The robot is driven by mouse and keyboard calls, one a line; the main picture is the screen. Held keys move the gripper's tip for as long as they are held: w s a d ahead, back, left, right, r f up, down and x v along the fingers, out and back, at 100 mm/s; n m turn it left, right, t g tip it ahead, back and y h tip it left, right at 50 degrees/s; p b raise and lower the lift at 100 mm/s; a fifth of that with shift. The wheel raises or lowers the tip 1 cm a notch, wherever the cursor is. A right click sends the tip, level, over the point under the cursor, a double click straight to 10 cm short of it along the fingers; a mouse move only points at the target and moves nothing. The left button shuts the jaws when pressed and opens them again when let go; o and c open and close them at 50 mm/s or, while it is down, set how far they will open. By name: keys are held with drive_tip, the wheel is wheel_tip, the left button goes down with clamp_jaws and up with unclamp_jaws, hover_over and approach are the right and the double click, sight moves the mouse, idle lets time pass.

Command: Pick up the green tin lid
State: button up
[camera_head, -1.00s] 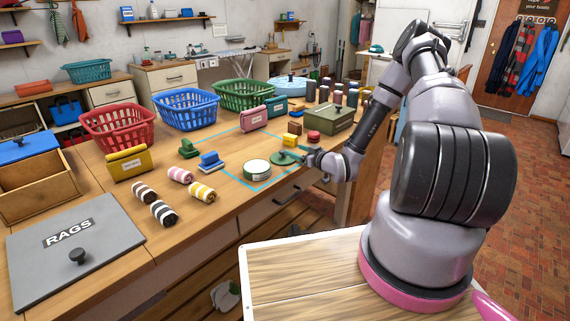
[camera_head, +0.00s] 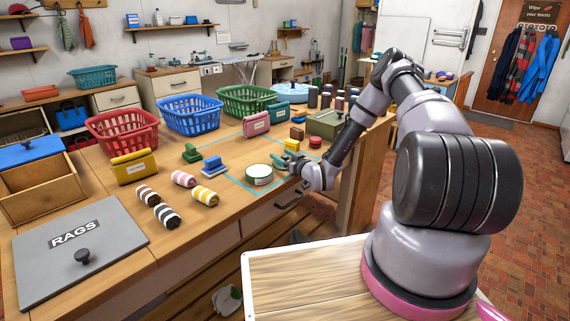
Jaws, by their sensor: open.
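The green tin lid (camera_head: 281,161) lies on the workbench inside the blue outlined square. It is small in the head view and largely covered by my gripper. My gripper (camera_head: 289,162) is open and low over the lid, at its right side. I cannot tell whether the fingers touch the lid or its knob.
A blue brush-like block (camera_head: 212,165) and a green one (camera_head: 192,153) stand to the left. Rolled cloths (camera_head: 184,179) lie farther left. A red round item (camera_head: 315,142), small blocks and a green box (camera_head: 325,124) are behind. The bench's front edge (camera_head: 262,202) is close.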

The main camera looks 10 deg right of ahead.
drive_tip(key=shift+w+a, duration=0.25)
drive_tip(key=shift+w, duration=0.4)
clamp_jaws()
